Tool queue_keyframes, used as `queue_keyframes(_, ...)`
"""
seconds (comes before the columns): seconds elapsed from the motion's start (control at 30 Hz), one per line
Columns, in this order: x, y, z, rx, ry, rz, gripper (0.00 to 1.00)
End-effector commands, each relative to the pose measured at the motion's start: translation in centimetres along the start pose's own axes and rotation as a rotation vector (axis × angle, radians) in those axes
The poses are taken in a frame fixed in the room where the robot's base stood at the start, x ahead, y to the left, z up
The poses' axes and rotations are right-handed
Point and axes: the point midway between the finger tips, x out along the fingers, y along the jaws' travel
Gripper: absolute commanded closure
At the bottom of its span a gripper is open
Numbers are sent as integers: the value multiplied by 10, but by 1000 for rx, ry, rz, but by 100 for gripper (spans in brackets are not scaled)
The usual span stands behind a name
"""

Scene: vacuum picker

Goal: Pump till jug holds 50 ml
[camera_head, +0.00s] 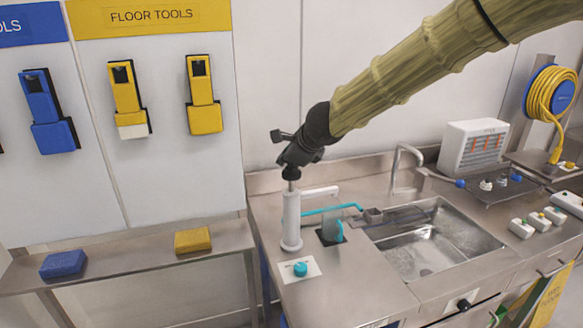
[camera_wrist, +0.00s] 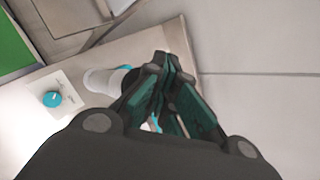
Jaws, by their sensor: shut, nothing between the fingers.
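The pump (camera_head: 291,222) is a white upright cylinder at the left of the steel counter, with a teal spout tube (camera_head: 333,209) running right from it. The small clear jug (camera_head: 331,232) with a teal handle stands on a dark patch right of the pump, under the spout; its liquid level is too small to read. My gripper (camera_head: 290,176) points down and is shut, empty, right over the pump's top; I cannot tell whether it touches. In the wrist view my fingers (camera_wrist: 163,66) are together, and the white pump body (camera_wrist: 104,80) shows partly behind them.
A teal knob (camera_head: 300,269) on a white plate sits in front of the pump; the wrist view shows it too (camera_wrist: 52,99). A sink (camera_head: 440,240) with a tap (camera_head: 396,165) lies to the right. A low bench (camera_head: 125,262) with blue and yellow blocks stands left.

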Motion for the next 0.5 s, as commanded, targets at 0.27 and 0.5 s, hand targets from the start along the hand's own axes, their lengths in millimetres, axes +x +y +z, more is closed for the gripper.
queue_keyframes(0.27, 3, 2, -2, 0, 1, 1, 100)
queue_keyframes(0.5, 4, 3, -4, 0, 1, 1, 100)
